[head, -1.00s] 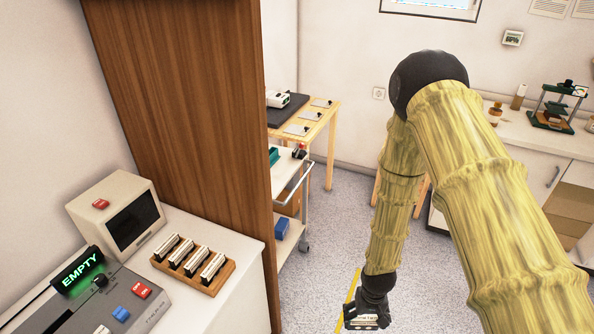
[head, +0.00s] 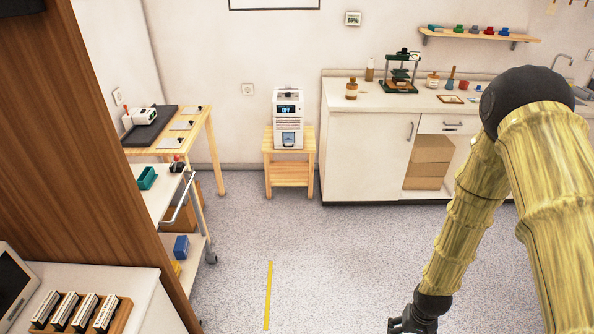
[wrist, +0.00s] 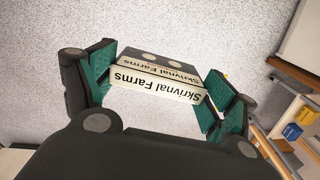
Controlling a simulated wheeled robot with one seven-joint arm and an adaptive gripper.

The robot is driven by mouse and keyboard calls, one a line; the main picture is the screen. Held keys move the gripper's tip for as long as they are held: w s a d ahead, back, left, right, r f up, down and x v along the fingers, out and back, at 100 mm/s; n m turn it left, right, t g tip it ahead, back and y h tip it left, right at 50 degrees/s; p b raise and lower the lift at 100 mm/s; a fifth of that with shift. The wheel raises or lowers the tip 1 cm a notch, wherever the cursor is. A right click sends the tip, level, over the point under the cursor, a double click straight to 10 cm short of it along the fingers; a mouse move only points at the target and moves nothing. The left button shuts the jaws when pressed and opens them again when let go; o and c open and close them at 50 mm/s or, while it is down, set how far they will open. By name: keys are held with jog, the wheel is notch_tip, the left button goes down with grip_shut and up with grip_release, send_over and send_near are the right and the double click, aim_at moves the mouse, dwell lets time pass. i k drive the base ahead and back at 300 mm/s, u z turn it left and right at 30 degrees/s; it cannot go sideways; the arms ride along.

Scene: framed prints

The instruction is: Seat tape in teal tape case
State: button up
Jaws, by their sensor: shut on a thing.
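My gripper (wrist: 160,84) is shut on a tape (wrist: 152,88), with its teal-padded fingers at the tape's two ends. The tape is dark with white labels reading "Skrivnal Farms", upside down in the wrist view. In the head view my gripper (head: 408,324) hangs low over the floor at the bottom edge, and the tape cannot be made out there. A teal case (head: 147,178) sits on the white top shelf of a trolley at left, well away from my gripper. Its inside is too small to tell.
A wooden partition (head: 75,140) and a counter with a tape rack (head: 80,312) stand at near left. The trolley (head: 165,200) has a metal handle; a blue box (head: 181,247) is on its lower shelf. A wooden table (head: 203,125) stands behind.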

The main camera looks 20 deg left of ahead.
aim_at(147, 181)
jog(key=z, duration=0.05)
jog(key=i, duration=3)
jog(key=u, duration=3.25)
